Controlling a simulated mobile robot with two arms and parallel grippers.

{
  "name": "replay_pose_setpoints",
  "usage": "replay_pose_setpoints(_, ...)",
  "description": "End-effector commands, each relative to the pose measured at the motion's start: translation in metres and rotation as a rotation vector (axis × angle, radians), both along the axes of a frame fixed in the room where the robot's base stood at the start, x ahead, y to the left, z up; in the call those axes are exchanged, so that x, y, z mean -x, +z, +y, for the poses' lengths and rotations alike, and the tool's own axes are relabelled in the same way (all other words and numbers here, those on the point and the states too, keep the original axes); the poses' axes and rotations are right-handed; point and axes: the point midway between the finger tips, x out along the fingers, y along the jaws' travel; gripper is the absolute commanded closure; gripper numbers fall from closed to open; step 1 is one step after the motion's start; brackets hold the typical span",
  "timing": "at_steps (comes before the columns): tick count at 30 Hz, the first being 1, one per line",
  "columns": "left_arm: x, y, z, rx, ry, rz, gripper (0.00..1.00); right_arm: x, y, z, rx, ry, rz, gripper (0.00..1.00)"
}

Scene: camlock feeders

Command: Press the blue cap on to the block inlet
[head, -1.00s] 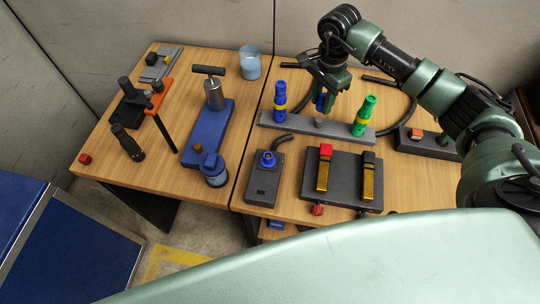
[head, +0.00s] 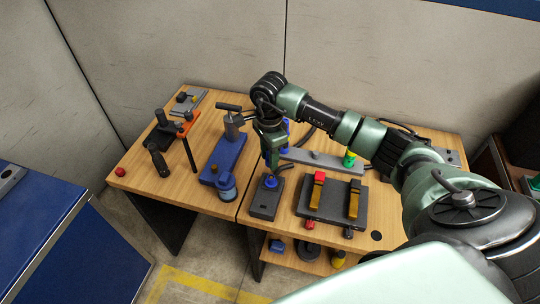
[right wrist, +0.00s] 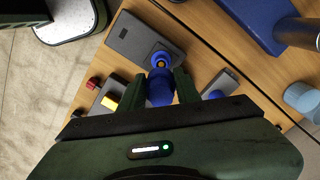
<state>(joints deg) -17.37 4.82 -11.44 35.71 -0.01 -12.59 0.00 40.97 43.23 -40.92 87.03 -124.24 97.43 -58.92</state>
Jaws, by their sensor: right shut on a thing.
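The dark grey block (head: 264,203) stands near the front edge of the table, with its blue inlet (head: 271,181) on top. In the right wrist view the block (right wrist: 130,36) lies just beyond my fingers, and its inlet (right wrist: 160,61) shows a yellow centre. My right gripper (head: 271,163) is above the inlet, pointing down. In the right wrist view it is shut on the blue cap (right wrist: 160,90), which appears right beside the inlet. I cannot tell whether cap and inlet touch. My left gripper is not in view.
A dark plate (head: 334,212) with red and black gold-bodied parts is right of the block. A grey rail (head: 318,158) with a green-and-yellow piece (head: 349,160) is behind. A blue pump base (head: 222,160) and blue jar (head: 227,187) stand left.

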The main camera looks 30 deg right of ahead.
Motion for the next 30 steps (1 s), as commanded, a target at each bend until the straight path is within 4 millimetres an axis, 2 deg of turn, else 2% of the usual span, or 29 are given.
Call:
replay_pose_setpoints(2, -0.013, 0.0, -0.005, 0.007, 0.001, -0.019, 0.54, 0.0, 0.0, 0.0, 0.0, 0.0, 0.0, 1.0)
replay_pose_setpoints(5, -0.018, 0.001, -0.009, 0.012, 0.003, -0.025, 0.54, 0.0, 0.0, 0.0, -0.001, 0.001, 0.0, 1.0)
replay_pose_setpoints(13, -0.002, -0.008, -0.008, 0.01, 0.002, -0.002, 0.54, -0.001, -0.002, 0.0, -0.001, 0.003, -0.003, 1.0)
replay_pose_setpoints(18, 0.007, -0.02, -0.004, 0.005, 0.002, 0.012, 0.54, 0.0, -0.016, 0.001, -0.001, 0.003, -0.001, 1.0)
replay_pose_setpoints(30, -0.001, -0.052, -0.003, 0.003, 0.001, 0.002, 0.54, 0.0, -0.052, 0.0, -0.001, 0.002, -0.001, 1.0)
